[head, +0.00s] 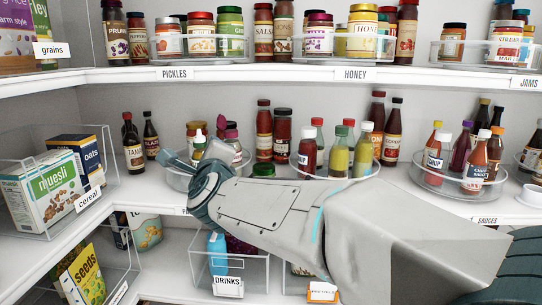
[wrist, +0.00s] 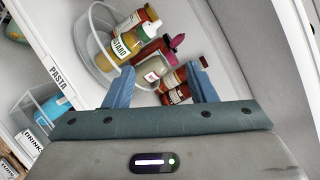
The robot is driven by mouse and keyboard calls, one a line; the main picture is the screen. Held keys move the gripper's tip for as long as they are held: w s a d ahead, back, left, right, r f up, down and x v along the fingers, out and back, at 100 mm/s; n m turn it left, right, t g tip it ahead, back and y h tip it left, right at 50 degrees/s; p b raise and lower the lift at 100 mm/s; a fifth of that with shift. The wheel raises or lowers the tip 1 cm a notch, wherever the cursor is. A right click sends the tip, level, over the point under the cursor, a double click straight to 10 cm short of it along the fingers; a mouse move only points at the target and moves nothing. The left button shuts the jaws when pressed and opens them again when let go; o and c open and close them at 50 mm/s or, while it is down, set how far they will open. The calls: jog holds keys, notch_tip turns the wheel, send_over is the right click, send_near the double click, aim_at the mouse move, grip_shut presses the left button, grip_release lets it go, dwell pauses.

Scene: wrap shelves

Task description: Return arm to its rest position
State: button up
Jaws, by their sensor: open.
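My arm reaches from the lower right of the head view across the front of the shelves. In the wrist view my gripper (wrist: 160,82) has its two blue fingers apart, with nothing held between them. Beyond the fingers a clear round tray (wrist: 88,52) holds bottles, among them a yellow mustard bottle (wrist: 128,42) and one with a pink cap. A dark-red bottle (wrist: 174,88) shows between the fingers, farther off.
The top shelf (head: 270,76) holds several jars above my arm. Another round tray (head: 425,186) with bottles stands at the right. Muesli and oats boxes sit in a clear cereal bin (head: 38,232) at left. Below my arm is a drinks bin (head: 250,270).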

jog(key=s+d+f+n+g+h, duration=0.5)
jog(key=s+d+f+n+g, duration=0.8)
jog(key=s+d+f+n, duration=0.7)
jog(key=s+d+f, duration=0.4)
jog(key=s+d, duration=0.2)
jog(key=d, duration=0.2)
jog(key=shift+d+f+n+g, duration=0.15)
jog(key=shift+f+n+g, duration=0.25)
